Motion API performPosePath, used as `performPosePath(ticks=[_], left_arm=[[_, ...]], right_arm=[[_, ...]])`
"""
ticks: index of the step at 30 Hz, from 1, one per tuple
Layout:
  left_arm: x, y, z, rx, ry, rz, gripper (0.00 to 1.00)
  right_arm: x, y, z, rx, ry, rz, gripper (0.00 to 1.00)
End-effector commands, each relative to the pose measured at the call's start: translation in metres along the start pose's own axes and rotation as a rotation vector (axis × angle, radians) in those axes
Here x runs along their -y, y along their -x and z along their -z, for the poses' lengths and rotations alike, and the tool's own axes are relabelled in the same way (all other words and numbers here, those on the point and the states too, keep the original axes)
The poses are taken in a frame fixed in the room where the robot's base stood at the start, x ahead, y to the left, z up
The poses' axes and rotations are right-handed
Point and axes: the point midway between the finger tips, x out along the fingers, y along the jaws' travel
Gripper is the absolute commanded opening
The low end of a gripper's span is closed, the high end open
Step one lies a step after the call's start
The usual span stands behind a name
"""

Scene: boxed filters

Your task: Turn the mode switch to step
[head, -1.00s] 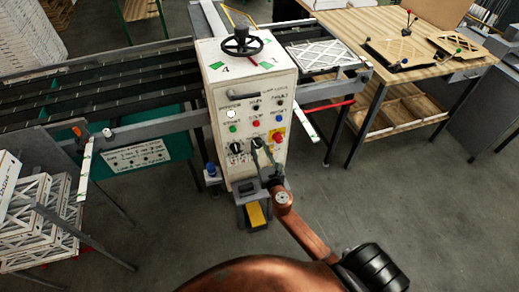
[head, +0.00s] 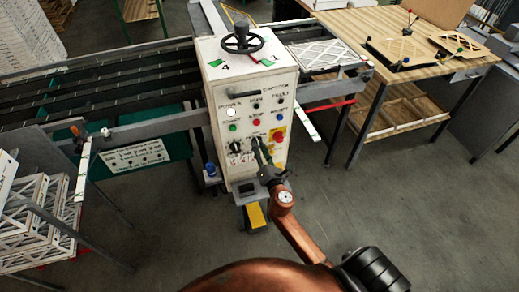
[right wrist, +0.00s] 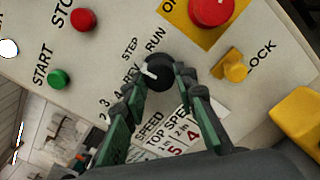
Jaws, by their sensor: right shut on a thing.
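The mode switch (right wrist: 158,72) is a round black knob with a white pointer mark, among printed labels including STEP and RUN in the right wrist view. The pointer is on the side of the knob towards the left of that view; I cannot tell exactly which label it meets. My right gripper (right wrist: 160,92) is shut on the knob, one green-and-black finger on each side. In the head view my right gripper (head: 258,147) reaches the front of the white control cabinet (head: 222,75) and hides the switch. My left gripper is not in view.
Close to the switch are a yellow lock piece (right wrist: 236,69), a red stop button on a yellow plate (right wrist: 212,10), a green start button (right wrist: 58,79) and a red button (right wrist: 83,19). A conveyor (head: 100,80) runs left of the cabinet; a wooden table (head: 345,25) stands right.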

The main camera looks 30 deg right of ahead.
Motion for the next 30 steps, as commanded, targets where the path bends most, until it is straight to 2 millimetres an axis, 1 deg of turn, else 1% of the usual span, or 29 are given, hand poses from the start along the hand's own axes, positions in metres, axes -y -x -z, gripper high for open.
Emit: performPosePath(ticks=[4,9,23,24,30], left_arm=[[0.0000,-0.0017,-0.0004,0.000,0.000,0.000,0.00],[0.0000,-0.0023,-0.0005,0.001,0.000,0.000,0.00],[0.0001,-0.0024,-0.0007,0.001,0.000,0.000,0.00],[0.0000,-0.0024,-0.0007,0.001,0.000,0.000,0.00],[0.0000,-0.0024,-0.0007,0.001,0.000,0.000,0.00]], right_arm=[[0.0003,0.0002,0.0014,-0.002,-0.062,0.000,0.02],[0.0001,0.0003,0.0013,-0.002,-0.099,0.000,0.02],[0.0002,0.0003,0.0012,-0.002,-0.112,0.001,0.02],[0.0002,0.0003,0.0012,-0.002,-0.111,0.001,0.28],[0.0000,0.0001,0.0007,-0.001,-0.111,0.000,0.42]])
